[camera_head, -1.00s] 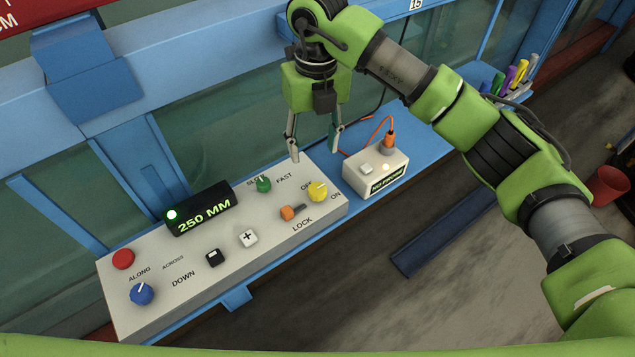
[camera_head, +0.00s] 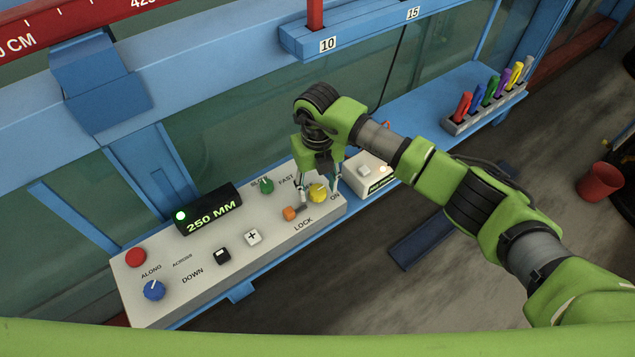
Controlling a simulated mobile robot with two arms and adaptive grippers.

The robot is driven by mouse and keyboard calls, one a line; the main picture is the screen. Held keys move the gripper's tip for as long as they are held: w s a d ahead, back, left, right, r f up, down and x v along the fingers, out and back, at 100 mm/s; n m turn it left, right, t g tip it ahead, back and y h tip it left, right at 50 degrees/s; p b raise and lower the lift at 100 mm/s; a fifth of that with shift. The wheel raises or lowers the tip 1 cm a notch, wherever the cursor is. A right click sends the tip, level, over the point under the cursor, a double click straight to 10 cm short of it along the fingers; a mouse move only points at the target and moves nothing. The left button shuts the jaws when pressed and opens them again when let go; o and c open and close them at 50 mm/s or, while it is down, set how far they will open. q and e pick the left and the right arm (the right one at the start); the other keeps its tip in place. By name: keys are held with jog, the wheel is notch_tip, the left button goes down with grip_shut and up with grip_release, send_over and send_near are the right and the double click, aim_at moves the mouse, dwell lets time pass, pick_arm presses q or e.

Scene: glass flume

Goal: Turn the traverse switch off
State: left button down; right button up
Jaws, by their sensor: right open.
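The traverse control box (camera_head: 205,280) is a pale sloped panel on the blue shelf. Its yellow knob (camera_head: 317,193) sits at the right end, with ON lettering to its right; the OFF lettering is hidden by my gripper. My right gripper (camera_head: 318,195) points down over the yellow knob, open, with one finger on each side of it. I cannot tell whether the fingers touch the knob. A lit display (camera_head: 211,212) reads 250 MM, with a lit green lamp beside it. My left gripper is not in view.
Close by on the panel are an orange LOCK lever (camera_head: 291,213) and a green SLOW/FAST knob (camera_head: 266,185). A small white box (camera_head: 364,171) stands just right of the gripper. Coloured pens (camera_head: 487,93) stand in a rack farther right.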

jog(key=c, duration=1.1)
jog(key=shift+f, duration=0.1)
